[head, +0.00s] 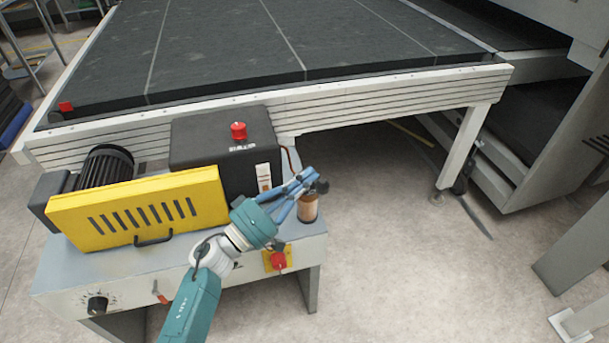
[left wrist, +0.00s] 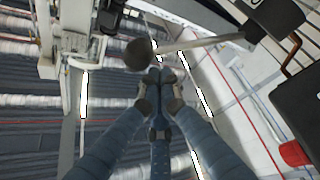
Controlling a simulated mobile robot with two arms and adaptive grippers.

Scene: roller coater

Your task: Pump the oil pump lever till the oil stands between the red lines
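The oil pump lever is a thin rod (left wrist: 205,42) with a round dark knob (left wrist: 138,53), seen in the left wrist view. In the head view the knob (head: 321,187) is just past my left gripper's tips. My left gripper (head: 311,180) has its blue fingers drawn together; in the left wrist view its tips (left wrist: 158,85) meet just below the knob, with nothing seen between them. Whether they touch the knob I cannot tell. The oil gauge (head: 264,178) is a pale strip with brownish oil low in it on the black tank (head: 215,150); its red lines are too small to read. My right gripper is not in view.
A copper-coloured cylinder (head: 308,207) stands at the cabinet's right end, below the gripper. A yellow guard (head: 140,208) and a motor (head: 106,165) are to the left. A red switch (head: 278,261) is on the cabinet front.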

